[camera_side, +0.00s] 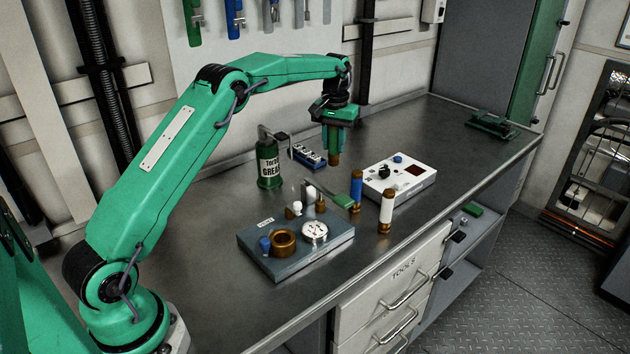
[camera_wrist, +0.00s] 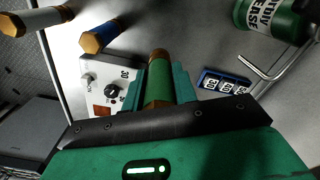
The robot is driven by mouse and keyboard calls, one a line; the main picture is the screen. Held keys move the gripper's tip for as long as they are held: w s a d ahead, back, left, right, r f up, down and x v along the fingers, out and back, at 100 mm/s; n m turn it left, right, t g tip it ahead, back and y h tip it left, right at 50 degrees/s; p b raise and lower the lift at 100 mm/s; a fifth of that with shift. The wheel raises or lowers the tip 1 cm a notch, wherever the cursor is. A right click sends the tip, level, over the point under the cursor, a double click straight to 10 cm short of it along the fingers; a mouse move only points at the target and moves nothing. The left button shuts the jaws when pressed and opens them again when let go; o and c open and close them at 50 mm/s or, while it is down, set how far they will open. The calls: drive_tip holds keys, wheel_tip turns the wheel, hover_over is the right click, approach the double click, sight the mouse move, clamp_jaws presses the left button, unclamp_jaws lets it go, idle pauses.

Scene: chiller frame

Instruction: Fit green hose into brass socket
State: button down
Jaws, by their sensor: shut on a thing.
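My gripper (camera_side: 335,142) is shut on the green hose, holding it roughly upright above the bench. In the side view only the hose's brass end (camera_side: 334,159) shows clearly below the jaws. In the wrist view the green hose (camera_wrist: 158,92) lies between the two green fingers, with its brass end pointing away. The brass socket (camera_side: 284,240), a thick ring, sits on a grey block (camera_side: 310,260) at the front left of the bench. My gripper is behind and to the right of it, well apart. The socket does not show in the wrist view.
A blue hose (camera_side: 356,188) and a white hose (camera_side: 386,210) stand on brass ends. A white control box (camera_side: 400,178) stands behind them. A green grease can (camera_side: 269,165) and a blue block (camera_side: 309,155) are left of my gripper. A gauge (camera_side: 314,231) sits beside the socket.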

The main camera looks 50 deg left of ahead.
drive_tip(key=shift+r, duration=0.15)
drive_tip(key=shift+r, duration=4.8)
drive_tip(key=s+d+r, duration=0.4)
drive_tip(key=s+d, duration=0.9)
drive_tip(key=d, duration=0.3)
drive_tip(key=s+d+f, duration=0.2)
drive_tip(key=s+d, duration=0.1)
drive_tip(key=s, duration=0.6)
drive_tip(key=s+d+f, duration=0.3)
drive_tip(key=s, duration=0.6)
drive_tip(key=shift+f, duration=2.1)
drive_tip(key=shift+w+a, duration=0.1)
